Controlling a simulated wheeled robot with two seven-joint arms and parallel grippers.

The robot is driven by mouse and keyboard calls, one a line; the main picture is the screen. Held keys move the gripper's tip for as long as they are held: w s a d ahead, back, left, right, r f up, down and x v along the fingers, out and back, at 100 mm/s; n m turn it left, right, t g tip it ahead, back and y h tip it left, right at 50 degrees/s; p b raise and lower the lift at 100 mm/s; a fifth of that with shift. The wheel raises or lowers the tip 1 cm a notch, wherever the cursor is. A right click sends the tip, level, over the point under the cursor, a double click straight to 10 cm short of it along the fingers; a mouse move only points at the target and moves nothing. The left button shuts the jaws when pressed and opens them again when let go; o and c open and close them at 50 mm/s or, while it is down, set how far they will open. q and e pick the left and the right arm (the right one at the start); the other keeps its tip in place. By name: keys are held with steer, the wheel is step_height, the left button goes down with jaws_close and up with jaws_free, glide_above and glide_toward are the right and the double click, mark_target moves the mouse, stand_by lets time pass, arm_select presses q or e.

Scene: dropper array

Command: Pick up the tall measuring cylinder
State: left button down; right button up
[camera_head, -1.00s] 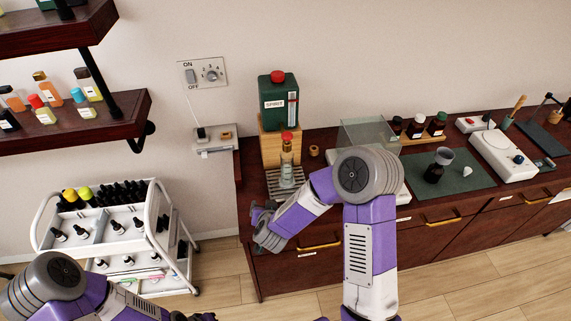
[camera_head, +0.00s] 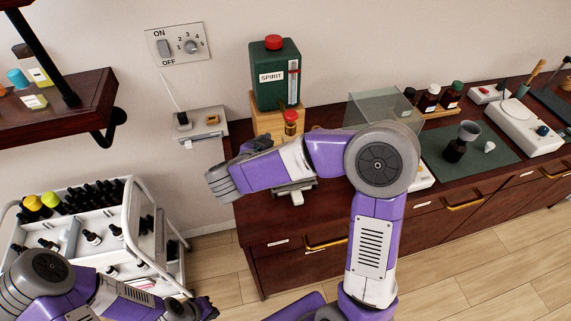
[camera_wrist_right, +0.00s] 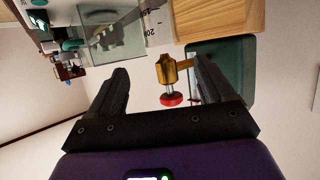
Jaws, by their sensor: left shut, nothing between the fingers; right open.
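In the right wrist view, which is upside down, a clear tube with a printed scale (camera_wrist_right: 150,22), apparently the tall measuring cylinder, shows partly at the top edge. My right gripper (camera_wrist_right: 160,68) is open, its fingers pointing toward it, with nothing seen clasped. The brass tap with a red knob (camera_wrist_right: 170,75) shows near the right finger. My left gripper (camera_head: 210,307) is shut and empty, low by the white trolley.
The tank rests on a wooden stand (camera_head: 266,121) on the dark counter. A glass-sided box (camera_head: 375,108), brown bottles (camera_head: 429,97) and a green mat (camera_head: 490,170) lie to the right. The white trolley (camera_head: 135,215) with several bottles stands left. A dark shelf (camera_head: 75,118) juts out above it.

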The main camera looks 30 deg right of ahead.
steer(key=f+b, duration=0.6)
steer(key=f, duration=0.1)
steer(key=w+f+b, duration=0.1)
steer(key=f+b, duration=0.2)
steer(key=f, duration=0.1)
steer(key=shift+f, duration=0.15)
steer(key=b+x, duration=0.1)
steer(key=x, duration=0.3)
steer(key=b+x, duration=0.1)
steer(key=x, duration=0.1)
steer(key=shift+d+f+b, duration=0.3)
steer(key=shift+f, duration=0.1)
steer(key=shift+w+d, duration=0.2)
steer(key=shift+d, duration=0.15)
steer(key=c, duration=1.4)
